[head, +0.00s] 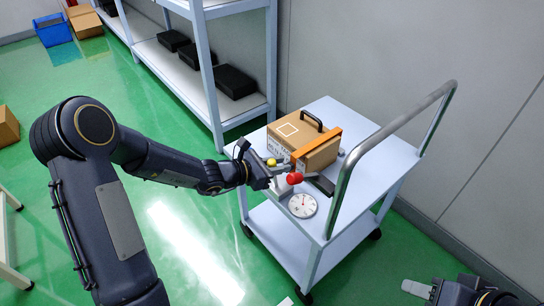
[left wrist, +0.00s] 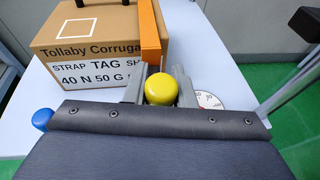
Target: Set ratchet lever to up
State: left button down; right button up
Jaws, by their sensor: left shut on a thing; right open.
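My left gripper (head: 274,175) is over the near side of the cart, beside a carton. In the left wrist view its two grey fingers (left wrist: 160,90) stand on either side of a yellow knob (left wrist: 160,88) and are shut on it. The yellow knob also shows in the head view (head: 271,162). A red knob (head: 293,178) is just right of the gripper. A blue knob (left wrist: 42,118) shows at the left of the wrist view. The lever's shaft and pivot are largely hidden by the gripper. My right gripper (head: 425,290) is open at the lower right, away from the cart.
The cart (head: 345,117) carries a carton (head: 292,133) with an orange strap (head: 318,148), and a round dial (head: 302,205). A metal push rail (head: 375,140) rises along its right side. A shelf rack (head: 208,80) stands behind.

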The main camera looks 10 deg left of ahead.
pick_arm(q)
jog(key=shift+w+d+r+g+y+p, duration=0.2)
jog(key=shift+w+d+g+y+p, duration=0.35)
jog(key=shift+p, duration=0.3)
jog(key=shift+a+f, duration=0.15)
jog(key=shift+f, duration=0.1)
pick_arm(e)
notch_tip(320, 180, up, 3)
jog(key=shift+r, duration=0.1)
pick_arm(q)
jog(key=c, duration=1.2)
grip_release()
jog(key=p+v, duration=0.1)
jog(key=v, duration=0.6)
jog(key=shift+s+a+r, duration=0.15)
jog(key=shift+a+r, duration=0.05)
jog(key=shift+a, duration=0.05)
pick_arm(e)
jog(key=shift+r, duration=0.6)
